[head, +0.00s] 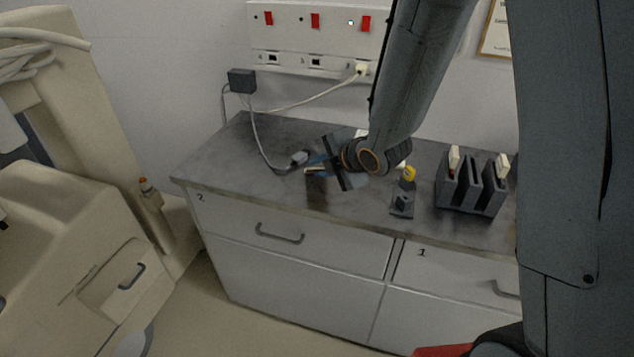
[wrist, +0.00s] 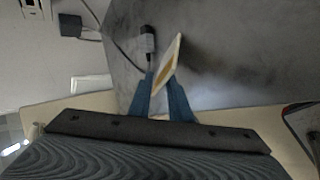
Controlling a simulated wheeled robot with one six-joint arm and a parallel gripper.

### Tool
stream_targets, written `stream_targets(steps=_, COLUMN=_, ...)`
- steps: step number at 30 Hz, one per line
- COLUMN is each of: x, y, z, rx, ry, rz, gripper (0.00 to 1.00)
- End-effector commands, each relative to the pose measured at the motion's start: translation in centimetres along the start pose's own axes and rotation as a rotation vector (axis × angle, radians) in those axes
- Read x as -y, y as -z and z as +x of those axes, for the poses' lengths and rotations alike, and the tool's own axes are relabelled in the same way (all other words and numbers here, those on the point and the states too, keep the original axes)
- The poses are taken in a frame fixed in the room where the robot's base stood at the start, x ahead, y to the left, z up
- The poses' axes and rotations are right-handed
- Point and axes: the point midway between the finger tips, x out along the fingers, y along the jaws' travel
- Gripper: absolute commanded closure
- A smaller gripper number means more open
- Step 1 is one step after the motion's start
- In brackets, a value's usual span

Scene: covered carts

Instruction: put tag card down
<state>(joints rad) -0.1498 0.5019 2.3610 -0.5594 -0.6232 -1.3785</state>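The tag card (wrist: 168,62) is a thin cream piece with a tan face, tilted between my blue fingertips in the wrist view. My gripper (wrist: 161,88) is shut on its near end. In the head view my gripper (head: 318,163) is over the left part of the grey countertop (head: 235,160), and the card (head: 315,170) shows as a small pale strip at the fingertips. I cannot tell whether the card touches the counter.
A cable connector (head: 299,158) lies just left of my gripper, wired to a black adapter (head: 242,81). A small dark stand with a yellow top (head: 402,200) and a slotted grey rack (head: 470,190) stand to the right. The counter's front left is clear.

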Motion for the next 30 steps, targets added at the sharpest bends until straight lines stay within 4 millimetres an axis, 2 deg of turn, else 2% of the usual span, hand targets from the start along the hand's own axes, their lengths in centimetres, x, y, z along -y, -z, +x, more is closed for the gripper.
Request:
stream_targets(steps=3, x=-0.1, y=0.1, z=-1.6, rx=0.000, ry=-0.001, rz=0.000, gripper=0.83)
stream_targets(steps=9, x=-0.1, y=0.0, z=-3.4, rx=0.001, ry=0.000, rz=0.001, gripper=0.83)
stream_targets(steps=22, x=-0.1, y=0.0, z=-3.8, rx=0.000, ry=-0.001, rz=0.000, gripper=0.83)
stream_targets(steps=26, x=-0.8, y=0.1, z=-4.8, rx=0.000, ry=-0.002, rz=-0.001, gripper=0.83)
stream_targets(steps=30, x=-2.2, y=0.1, z=-6.8, rx=0.001, ry=-0.002, rz=-0.001, gripper=0.83)
